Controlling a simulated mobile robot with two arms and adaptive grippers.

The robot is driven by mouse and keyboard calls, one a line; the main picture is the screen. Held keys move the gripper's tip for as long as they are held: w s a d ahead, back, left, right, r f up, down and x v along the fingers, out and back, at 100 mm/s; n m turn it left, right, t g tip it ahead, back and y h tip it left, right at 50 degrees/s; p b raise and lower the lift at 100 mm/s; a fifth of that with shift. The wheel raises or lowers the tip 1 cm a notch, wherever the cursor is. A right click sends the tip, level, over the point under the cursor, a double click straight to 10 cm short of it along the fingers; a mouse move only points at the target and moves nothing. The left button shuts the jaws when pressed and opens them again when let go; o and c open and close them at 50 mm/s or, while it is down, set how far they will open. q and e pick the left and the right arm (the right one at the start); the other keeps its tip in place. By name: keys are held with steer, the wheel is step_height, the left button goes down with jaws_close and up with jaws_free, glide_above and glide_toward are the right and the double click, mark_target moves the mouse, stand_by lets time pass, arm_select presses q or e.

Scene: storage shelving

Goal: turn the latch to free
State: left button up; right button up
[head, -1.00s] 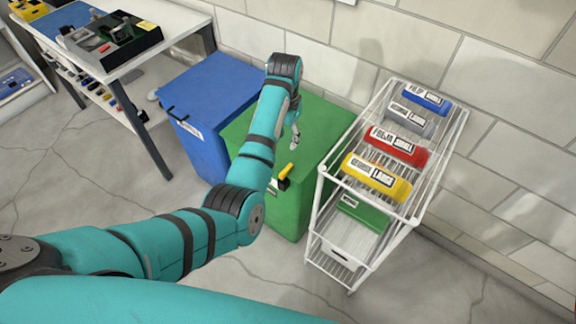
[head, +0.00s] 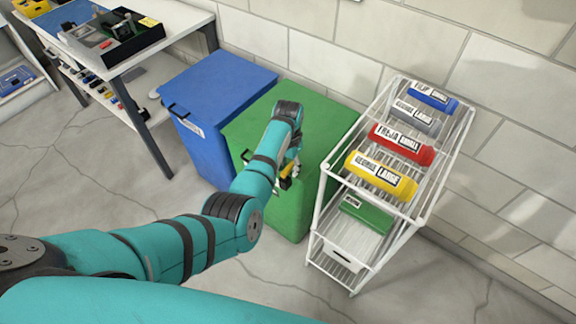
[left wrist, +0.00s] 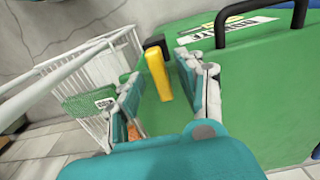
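The latch is a yellow lever (left wrist: 159,76) with a black mount (left wrist: 155,44) on the front of the green bin (head: 302,128). In the head view the yellow lever (head: 285,184) is partly hidden by my left gripper (head: 291,170). In the left wrist view the fingers of my left gripper (left wrist: 156,68) are spread apart, one on each side of the lever. The lever lies between them, with a gap visible; I cannot tell whether either finger touches it. My right gripper is in neither view.
A white wire rack (head: 322,200) with coloured cases stands close on the right of the green bin. A blue bin (head: 215,92) with a black handle stands on its left. A white workbench (head: 185,22) is at the upper left. The floor in front is clear.

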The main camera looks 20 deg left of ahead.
arm_select(q)
jaws_close()
stand_by(0.3)
steer(key=shift+a+r+n+p, duration=0.15)
steer(key=shift+a+n+p, duration=0.05)
steer(key=shift+n+p, duration=0.9)
steer(key=n, duration=0.1)
steer(key=n+p, duration=0.1)
steer(key=n, duration=0.1)
steer(key=shift+a+n, duration=0.25)
steer(key=shift+n, duration=0.05)
steer(key=n+p, duration=0.1)
steer(key=n, duration=0.3)
steer(key=a+n+p, duration=0.1)
steer(key=n, duration=0.3)
steer(key=s+n+p, duration=0.1)
steer(key=n, duration=0.3)
steer(key=shift+a+p, duration=0.2)
steer(key=shift+p, duration=0.2)
